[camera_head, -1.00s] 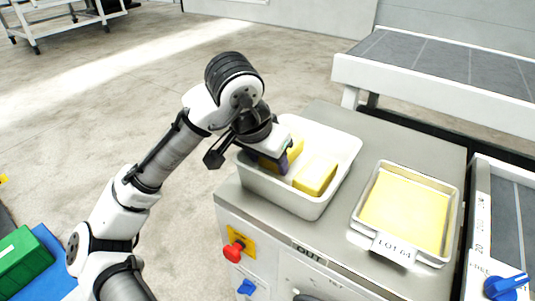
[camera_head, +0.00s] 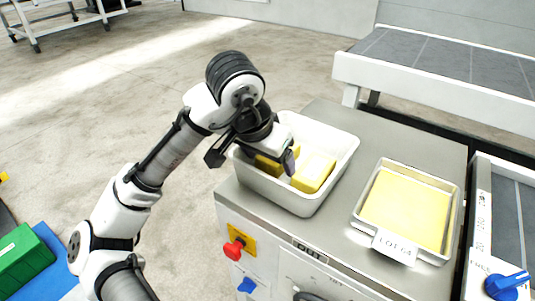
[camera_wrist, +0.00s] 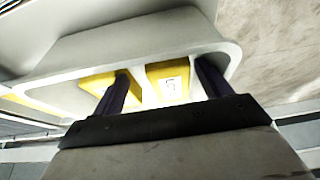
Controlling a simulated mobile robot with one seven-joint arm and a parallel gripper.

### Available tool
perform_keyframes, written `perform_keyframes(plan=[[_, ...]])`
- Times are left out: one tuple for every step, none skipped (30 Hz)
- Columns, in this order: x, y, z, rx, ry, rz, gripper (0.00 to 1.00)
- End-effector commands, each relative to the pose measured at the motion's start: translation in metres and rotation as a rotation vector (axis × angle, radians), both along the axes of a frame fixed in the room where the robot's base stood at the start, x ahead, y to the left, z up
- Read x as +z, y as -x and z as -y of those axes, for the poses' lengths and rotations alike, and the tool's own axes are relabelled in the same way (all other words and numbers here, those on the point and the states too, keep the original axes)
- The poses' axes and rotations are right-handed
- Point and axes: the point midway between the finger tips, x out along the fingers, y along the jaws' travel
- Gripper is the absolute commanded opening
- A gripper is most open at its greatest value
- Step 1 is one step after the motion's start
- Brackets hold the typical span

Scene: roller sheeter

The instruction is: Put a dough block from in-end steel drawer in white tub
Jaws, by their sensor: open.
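The white tub (camera_head: 272,193) stands on the steel machine top and holds two yellow dough blocks. One block (camera_head: 317,173) lies in the right part of the tub. The other block (camera_head: 268,167) lies to its left, partly hidden by my gripper. My gripper (camera_head: 278,160) reaches down into the tub and is open. In the wrist view its two dark fingers (camera_wrist: 162,86) stand apart, with a labelled yellow block (camera_wrist: 168,84) between them. The other block (camera_wrist: 98,83) shows at the left finger. The in-end steel drawer cannot be made out.
A shallow metal tray (camera_head: 360,216) with a yellow sheet and a lot card stands right of the tub. A red knob (camera_head: 233,249) is on the machine front. A conveyor (camera_head: 440,75) runs behind. A green box (camera_head: 22,258) is at lower left.

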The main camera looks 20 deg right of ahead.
Motion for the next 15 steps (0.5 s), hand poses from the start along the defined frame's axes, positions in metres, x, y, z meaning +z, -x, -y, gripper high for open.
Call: perform_keyframes(plan=[[0.001, 0.0, -0.001, 0.001, -0.001, 0.0, 0.78], [0.002, 0.0, -0.001, 0.001, 0.0, 0.0, 0.78], [0.005, 0.001, -0.002, 0.001, 0.0, 0.0, 0.78], [0.008, 0.001, -0.003, 0.002, 0.0, 0.0, 0.78], [0.011, 0.002, -0.004, 0.003, 0.0, 0.001, 0.78], [0.017, 0.003, -0.006, 0.002, 0.0, 0.003, 0.78], [0.022, 0.005, -0.007, 0.001, 0.0, 0.003, 0.78], [0.028, 0.006, -0.009, 0.001, 0.001, 0.004, 0.78], [0.036, 0.008, -0.012, 0.003, -0.002, 0.005, 0.78], [0.042, 0.009, -0.014, 0.003, -0.002, 0.005, 0.78], [0.049, 0.011, -0.016, 0.005, -0.001, 0.006, 0.78], [0.057, 0.014, -0.019, 0.004, -0.002, 0.006, 0.78], [0.063, 0.015, -0.021, 0.004, -0.001, 0.005, 0.78], [0.07, 0.016, -0.023, 0.005, -0.001, 0.006, 0.78], [0.077, 0.019, -0.025, 0.003, -0.002, 0.005, 0.78]])
